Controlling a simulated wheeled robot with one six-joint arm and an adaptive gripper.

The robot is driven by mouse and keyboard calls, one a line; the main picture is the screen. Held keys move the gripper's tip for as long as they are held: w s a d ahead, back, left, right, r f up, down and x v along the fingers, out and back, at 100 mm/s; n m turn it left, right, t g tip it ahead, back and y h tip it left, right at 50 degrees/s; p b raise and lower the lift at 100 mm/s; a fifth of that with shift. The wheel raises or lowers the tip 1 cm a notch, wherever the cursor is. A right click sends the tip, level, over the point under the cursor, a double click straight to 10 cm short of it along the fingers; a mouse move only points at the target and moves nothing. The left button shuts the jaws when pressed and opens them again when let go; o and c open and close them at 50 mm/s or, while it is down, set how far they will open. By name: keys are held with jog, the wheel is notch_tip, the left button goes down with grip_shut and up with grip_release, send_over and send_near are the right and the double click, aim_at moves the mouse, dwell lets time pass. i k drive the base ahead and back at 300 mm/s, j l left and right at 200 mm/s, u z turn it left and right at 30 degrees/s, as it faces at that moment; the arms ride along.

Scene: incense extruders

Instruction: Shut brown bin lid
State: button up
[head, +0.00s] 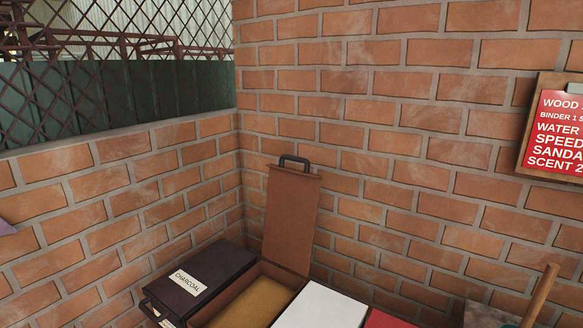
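The brown bin (224,307) stands on the floor side at the bottom of the head view, near the brick corner. Its brown lid (291,216) is open and stands nearly upright against the brick wall behind. A dark handle (294,160) sits at the lid's top edge. Tan-yellow material (253,303) shows inside the open bin. The bin's lower front is cut off by the frame's bottom edge. My gripper is not in view.
A dark bin with a closed lid labelled CHARCOAL (205,278) is at the left. A white lid (322,307) and a red one (388,319) are at the right. A wooden handle (540,295) rises at far right. Brick walls (400,130) close off the back and left.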

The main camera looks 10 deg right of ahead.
aim_at(293, 197)
jog(key=k, duration=0.45)
jog(key=i+j, duration=0.3)
jog(key=j, duration=0.15)
jog(key=i+j, duration=0.35)
jog(key=j, duration=0.15)
jog(key=i+j+u, duration=0.1)
jog(key=i+j, duration=0.2)
jog(key=j, duration=0.15)
